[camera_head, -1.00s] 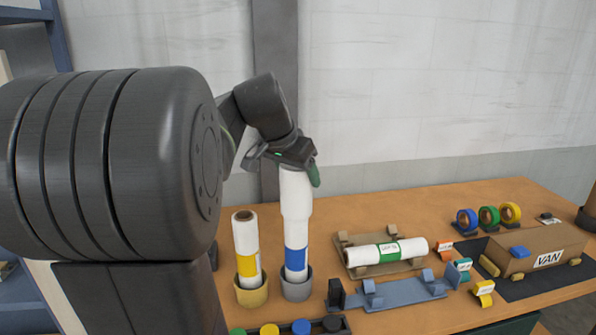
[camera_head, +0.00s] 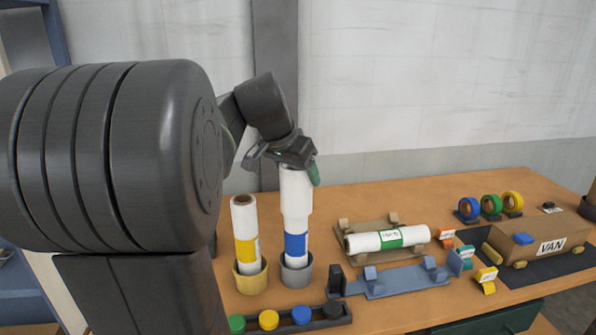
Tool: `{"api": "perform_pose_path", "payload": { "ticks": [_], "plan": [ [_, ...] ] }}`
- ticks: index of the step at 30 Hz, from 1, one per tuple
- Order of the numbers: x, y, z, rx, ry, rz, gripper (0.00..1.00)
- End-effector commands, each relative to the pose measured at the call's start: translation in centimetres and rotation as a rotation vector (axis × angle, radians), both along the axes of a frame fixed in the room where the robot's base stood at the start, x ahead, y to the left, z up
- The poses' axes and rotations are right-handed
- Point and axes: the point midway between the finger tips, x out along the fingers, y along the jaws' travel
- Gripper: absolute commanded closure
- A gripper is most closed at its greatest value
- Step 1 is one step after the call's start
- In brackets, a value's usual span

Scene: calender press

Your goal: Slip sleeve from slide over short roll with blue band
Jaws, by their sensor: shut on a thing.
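My gripper (camera_head: 291,157) is shut on the top of a white sleeve (camera_head: 296,192), which hangs upright. The sleeve is wider than the white roll with the blue band (camera_head: 296,245) and sits around its upper part. The sleeve's lower edge is a little above the blue band, with a short bare stretch of roll between them. The roll stands upright in a grey cup (camera_head: 297,274). The top of the roll is hidden inside the sleeve. The blue-grey slide (camera_head: 402,282) lies on the table, its cradles empty.
A taller-looking yellow-banded roll (camera_head: 244,225) stands in a yellow cup (camera_head: 251,283) close on the left. A green-banded roll (camera_head: 388,239) lies on a wooden cradle to the right. A tray of coloured discs (camera_head: 290,319) is in front. A VAN box (camera_head: 540,236) is farther right.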

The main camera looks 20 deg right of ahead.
Motion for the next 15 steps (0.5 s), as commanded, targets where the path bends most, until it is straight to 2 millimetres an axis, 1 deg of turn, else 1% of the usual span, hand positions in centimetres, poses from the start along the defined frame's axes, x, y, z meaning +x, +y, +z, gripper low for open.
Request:
{"api": "perform_pose_path", "payload": {
  "ticks": [1, 4, 5, 12, 15],
  "plan": [
    [0.00, 0.00, 0.01, 0.000, 0.000, 0.000, 0.31],
    [0.00, 0.00, 0.01, 0.000, 0.000, 0.000, 0.12],
    [0.00, 0.00, 0.01, 0.000, 0.000, 0.000, 0.08],
    [0.00, 0.01, 0.02, 0.000, 0.000, 0.000, 0.08],
    [-0.06, 0.14, 0.33, 0.000, -0.001, 0.000, 0.08]
  ]
}}
